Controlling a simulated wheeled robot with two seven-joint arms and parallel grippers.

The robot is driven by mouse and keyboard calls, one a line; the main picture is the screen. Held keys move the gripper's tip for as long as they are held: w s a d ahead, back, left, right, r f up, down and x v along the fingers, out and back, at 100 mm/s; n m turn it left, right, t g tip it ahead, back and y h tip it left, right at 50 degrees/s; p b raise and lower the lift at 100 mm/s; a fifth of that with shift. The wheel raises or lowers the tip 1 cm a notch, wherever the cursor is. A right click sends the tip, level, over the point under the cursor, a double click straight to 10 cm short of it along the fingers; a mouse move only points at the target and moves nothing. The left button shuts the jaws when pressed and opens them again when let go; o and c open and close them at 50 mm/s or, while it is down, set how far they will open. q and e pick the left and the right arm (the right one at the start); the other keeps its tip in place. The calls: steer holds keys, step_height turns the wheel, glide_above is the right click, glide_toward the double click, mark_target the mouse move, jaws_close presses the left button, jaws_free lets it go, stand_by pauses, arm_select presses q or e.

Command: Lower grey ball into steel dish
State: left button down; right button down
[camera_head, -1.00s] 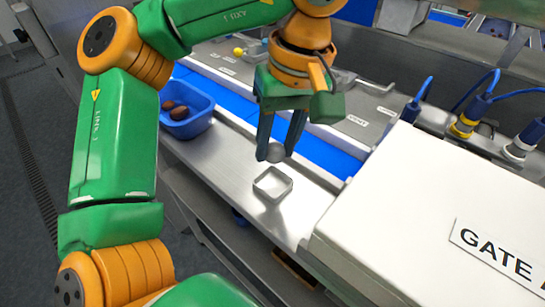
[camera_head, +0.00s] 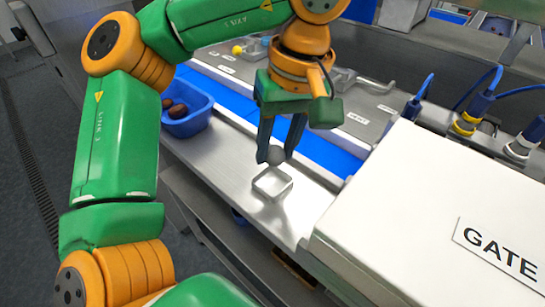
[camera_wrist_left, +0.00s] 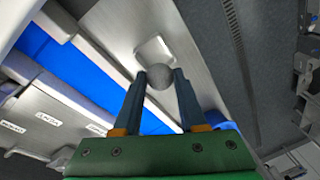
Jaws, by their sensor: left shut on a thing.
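The grey ball (camera_head: 276,155) is held between the fingertips of my left gripper (camera_head: 274,157), which is shut on it. The ball also shows in the left wrist view (camera_wrist_left: 160,77) between the two blue fingers. The square steel dish (camera_head: 272,182) sits on the steel ledge (camera_head: 225,160), just below the ball in the head view. The dish shows past the ball in the left wrist view (camera_wrist_left: 153,48), partly covered by it. The ball appears above the dish's far side; the exact gap cannot be told. My right gripper is not in view.
A blue tub (camera_head: 190,120) with dark dates stands on the ledge to the left. A blue belt (camera_head: 325,155) runs behind the ledge. A large white box labelled GATE (camera_head: 430,210) fills the right side. Small coloured balls (camera_head: 238,50) sit at the back.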

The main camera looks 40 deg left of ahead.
mark_target(275, 186)
arm_select(q)
steer(key=shift+f+b, duration=1.9)
steer(key=shift+f, duration=0.55)
stand_by(0.9)
steer(key=shift+c, duration=1.9)
jaws_free()
steer(key=shift+s, duration=0.15)
steer(key=shift+r, duration=0.1)
steer(key=r+p, duration=0.1)
steer(key=r, duration=0.1)
steer(key=r+p, duration=0.1)
steer(key=r, duration=0.1)
steer(key=d+r+p, duration=0.1)
steer(key=r, duration=0.1)
steer(key=shift+w+r, duration=0.2)
steer(key=shift+w, duration=0.15)
steer(key=shift+d+r, duration=0.1)
steer(key=shift+r, duration=0.2)
steer(key=shift+s, duration=0.15)
